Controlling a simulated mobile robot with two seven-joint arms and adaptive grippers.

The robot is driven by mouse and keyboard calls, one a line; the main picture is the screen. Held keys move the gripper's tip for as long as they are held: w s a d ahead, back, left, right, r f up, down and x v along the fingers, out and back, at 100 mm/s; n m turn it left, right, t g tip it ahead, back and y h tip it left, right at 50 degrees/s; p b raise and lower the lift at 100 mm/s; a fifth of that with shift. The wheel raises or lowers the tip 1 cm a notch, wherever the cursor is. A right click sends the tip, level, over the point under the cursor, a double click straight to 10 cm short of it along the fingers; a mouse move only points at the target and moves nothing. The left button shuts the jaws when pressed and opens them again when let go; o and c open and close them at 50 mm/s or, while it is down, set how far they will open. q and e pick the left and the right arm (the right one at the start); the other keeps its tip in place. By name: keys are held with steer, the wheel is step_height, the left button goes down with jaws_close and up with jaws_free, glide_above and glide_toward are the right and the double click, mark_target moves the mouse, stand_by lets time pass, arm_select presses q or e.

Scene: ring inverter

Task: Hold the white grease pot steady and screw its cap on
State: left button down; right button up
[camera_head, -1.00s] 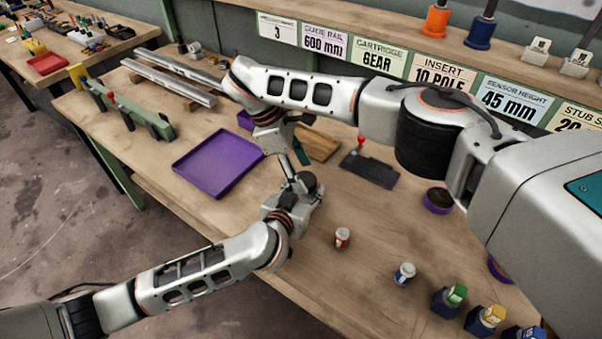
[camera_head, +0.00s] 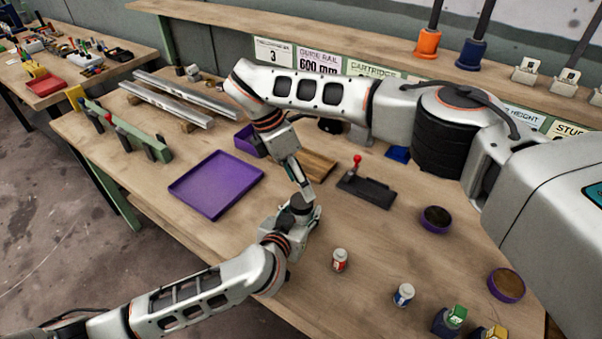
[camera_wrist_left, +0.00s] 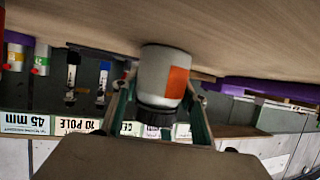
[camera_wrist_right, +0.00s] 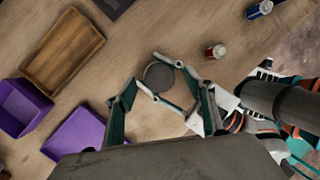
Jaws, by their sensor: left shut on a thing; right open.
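The white grease pot (camera_wrist_left: 163,75) with an orange label stands between the fingers of my left gripper (camera_wrist_left: 160,108), which is shut on it; the left wrist view is upside down. A dark round top, which looks like the cap (camera_wrist_right: 158,76), sits at the pot's upper end, between the left fingertips. I cannot tell how tightly it is seated. My right gripper (camera_wrist_right: 168,95) is open above it, its fingers spread on either side. In the head view the right gripper (camera_head: 303,185) is close over the left gripper (camera_head: 292,215), which hides the pot's body.
A red-labelled pot (camera_head: 340,261) and a blue-labelled pot (camera_head: 403,295) stand nearby. A purple tray (camera_head: 215,184), a wooden tray (camera_wrist_right: 62,52) and a black stand with a red knob (camera_head: 367,189) lie around. Purple round dishes (camera_head: 436,220) are at the right.

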steer(key=n, duration=0.4)
steer(key=shift+w+d, duration=0.1)
steer(key=n, duration=0.4)
steer(key=shift+w+d+r+y, duration=0.1)
steer(key=shift+r+y, duration=0.1)
steer(key=shift+y, duration=0.2)
steer(key=n, duration=0.4)
steer(key=shift+r, duration=0.15)
steer(key=n, duration=0.3)
steer(key=shift+r+n+y, duration=0.15)
steer(key=shift+n+y, duration=0.25)
steer(key=n, duration=0.4)
steer(key=shift+d+r+y, duration=0.1)
steer(key=shift+r+y, duration=0.05)
steer(key=shift+y, duration=0.15)
steer(key=n, duration=0.4)
steer(key=shift+r, duration=0.25)
steer(key=n, duration=0.3)
steer(key=n+y, duration=0.1)
steer(key=n, duration=0.1)
steer(key=shift+s+r, duration=0.3)
steer(key=shift+r, duration=0.05)
steer(key=n, duration=0.4)
steer(key=shift+s+r+y, duration=0.15)
steer(key=shift+r+y, duration=0.1)
steer(key=shift+y, duration=0.05)
steer(key=shift+f, duration=0.1)
